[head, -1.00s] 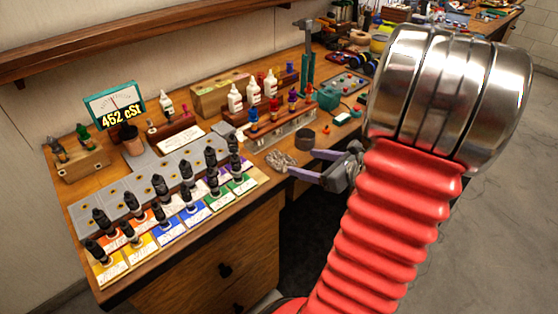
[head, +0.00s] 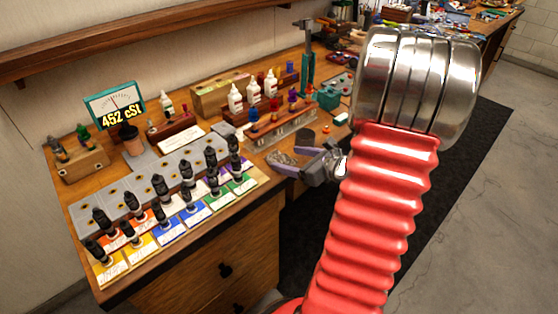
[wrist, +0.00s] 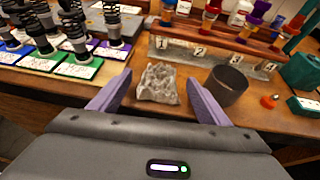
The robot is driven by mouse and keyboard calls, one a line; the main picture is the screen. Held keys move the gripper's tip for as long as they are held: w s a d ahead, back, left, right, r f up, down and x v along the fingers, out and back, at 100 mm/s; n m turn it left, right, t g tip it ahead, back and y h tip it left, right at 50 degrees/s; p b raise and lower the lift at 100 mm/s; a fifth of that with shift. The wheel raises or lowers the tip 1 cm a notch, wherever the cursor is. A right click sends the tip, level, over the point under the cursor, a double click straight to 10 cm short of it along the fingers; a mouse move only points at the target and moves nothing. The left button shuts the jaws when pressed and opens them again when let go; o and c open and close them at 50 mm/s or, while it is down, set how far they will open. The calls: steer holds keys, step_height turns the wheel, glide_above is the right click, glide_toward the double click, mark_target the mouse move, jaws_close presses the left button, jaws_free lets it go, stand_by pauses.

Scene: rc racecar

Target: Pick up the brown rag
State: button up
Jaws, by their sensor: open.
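The brown rag (wrist: 157,84) is a small crumpled grey-brown heap on the wooden bench top. In the wrist view it lies between the two purple fingers of my gripper (wrist: 158,76), with bench visible on both sides of it. My gripper is open, and neither finger visibly touches the rag. In the head view my gripper (head: 288,158) reaches over the bench's front edge, with its fingers around the rag's spot. How high the fingertips are above the bench is hard to tell.
A dark round cup (wrist: 228,85) stands close beyond the right finger. A clear numbered rack (wrist: 205,55) is behind the rag. Black dampers on coloured cards (head: 190,190) stand to the left. A teal device (head: 329,98) is further right.

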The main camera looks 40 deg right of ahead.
mark_target(277, 155)
steer(key=shift+x, duration=2.5)
steer(key=shift+d, duration=0.1)
steer(key=shift+c, duration=0.6)
steer(key=c, duration=1)
steer(key=shift+r, duration=5)
